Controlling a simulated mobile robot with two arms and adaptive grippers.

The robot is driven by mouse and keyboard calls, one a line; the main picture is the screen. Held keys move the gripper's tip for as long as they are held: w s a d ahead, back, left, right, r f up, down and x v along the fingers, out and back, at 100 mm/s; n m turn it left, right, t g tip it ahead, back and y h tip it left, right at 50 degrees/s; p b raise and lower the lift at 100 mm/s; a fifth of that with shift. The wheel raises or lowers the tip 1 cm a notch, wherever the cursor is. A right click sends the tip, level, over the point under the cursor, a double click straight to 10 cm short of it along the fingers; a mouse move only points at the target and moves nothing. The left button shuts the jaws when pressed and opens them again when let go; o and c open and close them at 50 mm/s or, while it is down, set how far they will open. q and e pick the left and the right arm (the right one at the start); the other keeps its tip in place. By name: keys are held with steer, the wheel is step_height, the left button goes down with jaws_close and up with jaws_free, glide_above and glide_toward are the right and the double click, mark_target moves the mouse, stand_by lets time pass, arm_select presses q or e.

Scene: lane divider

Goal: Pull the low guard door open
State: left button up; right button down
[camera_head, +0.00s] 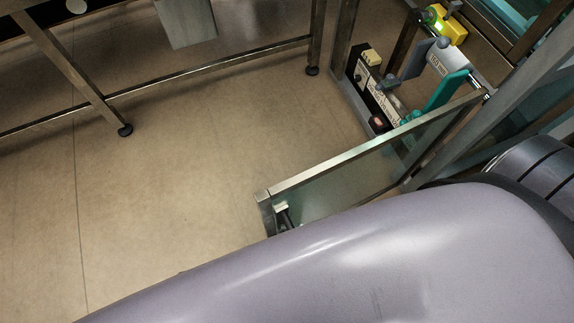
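The low guard door (345,187) is a clear panel in a metal frame. Its top rail (375,145) runs from a post at the right down to a free corner near the middle. The door stands out at an angle over the floor, apart from any frame at its free end. A small dark handle (285,218) sits near that free corner, partly hidden by my large grey arm link in front. The lower part of the door is hidden too. Neither of my grippers shows in this view.
A metal-legged table (165,90) stands at the upper left. Past the door, a low unit (375,95) with labels and a red button stands by the guard frame, with a yellow device (445,25) above. The tan floor (170,190) is clear at left.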

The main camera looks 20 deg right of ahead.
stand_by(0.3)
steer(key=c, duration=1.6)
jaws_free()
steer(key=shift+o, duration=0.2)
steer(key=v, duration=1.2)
